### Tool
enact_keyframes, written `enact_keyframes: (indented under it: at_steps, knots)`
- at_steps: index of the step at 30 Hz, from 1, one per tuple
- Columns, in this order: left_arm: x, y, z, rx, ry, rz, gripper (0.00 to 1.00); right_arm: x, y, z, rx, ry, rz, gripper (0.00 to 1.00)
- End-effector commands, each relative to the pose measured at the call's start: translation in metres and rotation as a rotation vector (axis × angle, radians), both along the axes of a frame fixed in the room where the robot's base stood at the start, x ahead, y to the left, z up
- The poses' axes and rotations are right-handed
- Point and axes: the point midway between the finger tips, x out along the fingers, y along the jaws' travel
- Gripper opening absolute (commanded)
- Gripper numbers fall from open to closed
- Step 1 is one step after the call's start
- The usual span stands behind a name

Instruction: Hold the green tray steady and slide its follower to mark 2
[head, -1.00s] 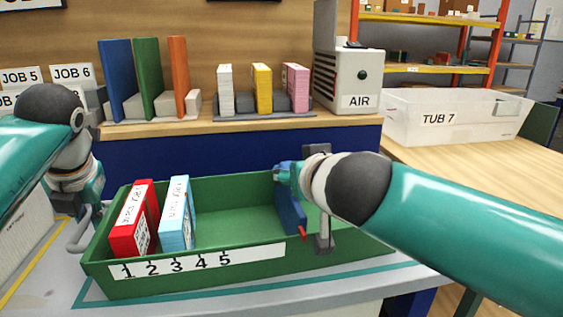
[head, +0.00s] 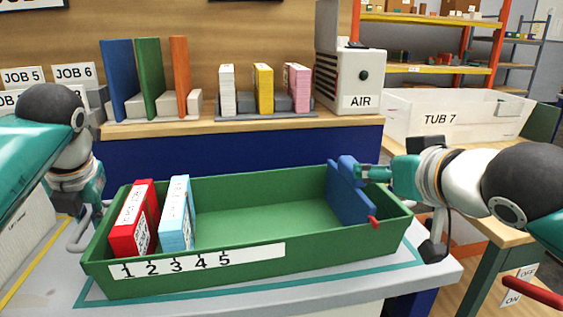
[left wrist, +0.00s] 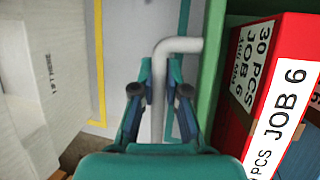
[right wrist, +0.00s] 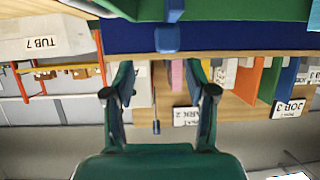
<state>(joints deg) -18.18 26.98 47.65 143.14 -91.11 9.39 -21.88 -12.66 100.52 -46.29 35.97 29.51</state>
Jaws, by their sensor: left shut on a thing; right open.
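The green tray (head: 290,262) sits on the grey bench, with marks 1 to 5 on a white strip along the left part of its front wall. Its follower (head: 347,193), a blue plate with a red pointer (head: 374,222), stands near the right end, far right of mark 5. My left gripper (left wrist: 160,92) is shut on the grey bar handle (left wrist: 160,115) at the tray's left end. My right gripper (head: 368,172) is open at the right of the follower's top; in the right wrist view a blue part of the follower (right wrist: 167,38) lies beyond the fingertips.
A red box (head: 134,222) and a light blue box (head: 176,216) stand inside the tray at its left end. The tray floor between them and the follower is clear.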

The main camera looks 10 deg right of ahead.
Motion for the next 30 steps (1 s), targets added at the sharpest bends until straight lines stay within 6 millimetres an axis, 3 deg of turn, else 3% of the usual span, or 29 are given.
enact_keyframes:
  at_steps: [6,17,23,30]
  knots:
    - [0.0,-0.002,0.0,-0.002,-0.003,-0.003,0.0,-0.014,0.0,0.006,-0.001,0.0,0.0,0.56]
    - [0.0,-0.002,0.0,-0.003,-0.003,-0.003,0.0,-0.017,0.0,0.007,-0.001,0.0,0.001,0.56]
    - [0.0,-0.002,0.0,-0.003,-0.003,-0.003,0.0,-0.032,0.007,0.014,0.0,-0.001,0.007,0.56]
    - [0.0,-0.002,0.001,-0.003,-0.003,-0.003,0.0,-0.017,0.007,0.007,-0.002,0.004,0.002,0.56]
